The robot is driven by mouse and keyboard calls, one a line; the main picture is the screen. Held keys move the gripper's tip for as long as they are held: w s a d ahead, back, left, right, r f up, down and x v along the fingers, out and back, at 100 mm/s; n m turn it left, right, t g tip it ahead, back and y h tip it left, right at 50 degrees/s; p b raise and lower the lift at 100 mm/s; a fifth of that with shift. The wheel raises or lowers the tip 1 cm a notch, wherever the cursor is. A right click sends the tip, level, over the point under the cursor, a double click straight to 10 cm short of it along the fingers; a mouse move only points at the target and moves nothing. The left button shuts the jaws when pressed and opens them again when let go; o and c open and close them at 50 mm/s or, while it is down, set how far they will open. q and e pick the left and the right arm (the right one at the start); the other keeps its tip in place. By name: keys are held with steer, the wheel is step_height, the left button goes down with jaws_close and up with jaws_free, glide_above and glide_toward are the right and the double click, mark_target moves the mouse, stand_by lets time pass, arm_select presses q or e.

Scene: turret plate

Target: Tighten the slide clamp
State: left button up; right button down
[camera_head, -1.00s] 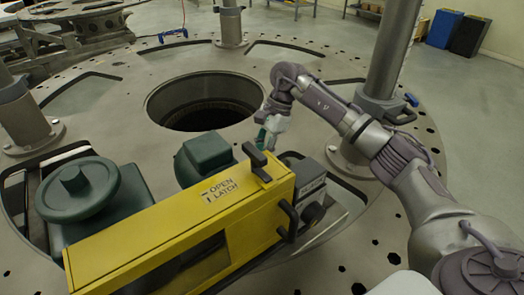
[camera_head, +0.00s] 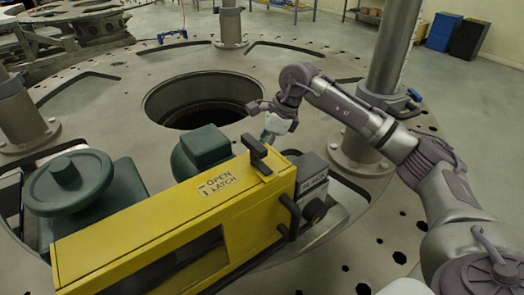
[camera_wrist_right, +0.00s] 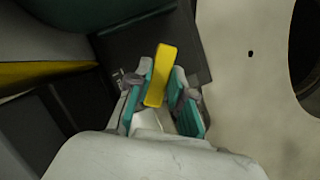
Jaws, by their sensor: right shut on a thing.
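In the right wrist view a short yellow handle (camera_wrist_right: 160,75), which looks like the slide clamp's lever, stands tilted between the teal finger pads. My right gripper (camera_wrist_right: 165,95) is shut on it. In the head view my right gripper (camera_head: 274,126) is behind the far right end of the yellow machine (camera_head: 150,235), and its fingertips and the handle are hidden there. My left gripper is not in view.
A black T-shaped latch (camera_head: 258,152) and a grey box (camera_head: 312,175) are near the gripper. A green housing (camera_head: 203,150) and green handwheel (camera_head: 68,185) stand to the left. The round plate has a large central hole (camera_head: 203,100) and upright posts (camera_head: 388,60).

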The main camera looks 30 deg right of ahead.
steer(key=m+b, duration=0.1)
steer(key=m, duration=0.1)
steer(key=m+t+h+b, duration=0.1)
steer(key=m, duration=0.2)
steer(key=shift+f+m+t, duration=0.1)
steer(key=shift+m+t, duration=0.2)
steer(key=m+h+b, duration=0.1)
steer(key=m, duration=0.1)
steer(key=m+h, duration=0.1)
steer(key=m, duration=0.1)
steer(key=shift+s+a+m+t+b, duration=0.1)
steer(key=shift+a+m+t+b, duration=0.05)
steer(key=shift+m+t+b, duration=0.2)
steer(key=shift+m, duration=0.25)
steer(key=c, duration=1)
jaws_free()
steer(key=shift+c, duration=0.2)
steer(key=shift+r, duration=0.2)
steer(key=a+v, duration=0.1)
steer(key=v, duration=1)
steer(key=shift+s+d+r, duration=0.2)
steer(key=shift+d+r, duration=0.15)
steer(key=shift+r, duration=0.05)
